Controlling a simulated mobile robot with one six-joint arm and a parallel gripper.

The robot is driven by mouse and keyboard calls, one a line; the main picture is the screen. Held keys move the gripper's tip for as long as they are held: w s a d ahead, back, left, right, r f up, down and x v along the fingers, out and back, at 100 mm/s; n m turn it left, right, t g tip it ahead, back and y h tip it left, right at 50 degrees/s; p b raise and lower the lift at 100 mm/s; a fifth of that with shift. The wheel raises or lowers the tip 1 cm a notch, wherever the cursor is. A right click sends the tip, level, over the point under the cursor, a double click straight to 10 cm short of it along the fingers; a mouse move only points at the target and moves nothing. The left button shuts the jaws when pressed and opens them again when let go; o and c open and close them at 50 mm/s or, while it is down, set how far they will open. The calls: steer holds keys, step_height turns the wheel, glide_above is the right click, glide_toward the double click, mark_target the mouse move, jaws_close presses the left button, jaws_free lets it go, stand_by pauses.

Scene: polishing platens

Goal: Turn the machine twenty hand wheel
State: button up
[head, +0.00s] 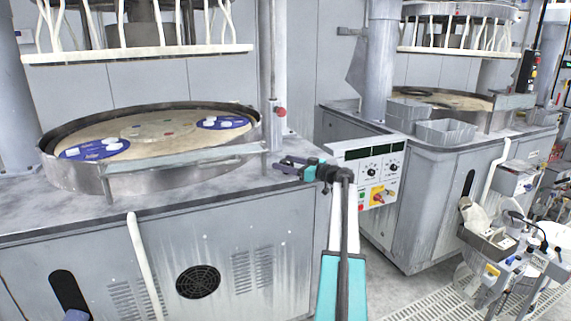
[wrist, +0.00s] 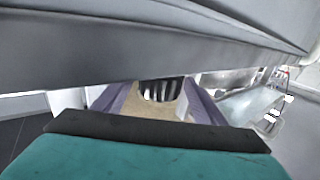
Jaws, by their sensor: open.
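My gripper (head: 287,164) is at the right front corner of the near polishing machine (head: 100,235), close to its top edge and left of the control panel. In the wrist view my gripper (wrist: 153,90) has two purple fingers spread apart, with nothing held between them. A dark, striped rounded shape (wrist: 160,90) shows past the fingers; I cannot tell what it is or how far off it lies. I cannot pick out a hand wheel or a machine number in either view.
A control panel (head: 370,174) with dials and a red-and-yellow switch stands just right of my arm. A second machine (head: 440,170) carries grey bins (head: 445,131). A cluttered cart (head: 500,250) is at the right. A grey surface (wrist: 150,40) crosses the top of the wrist view.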

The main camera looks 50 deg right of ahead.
steer(key=c, duration=1)
steer(key=shift+c, duration=0.2)
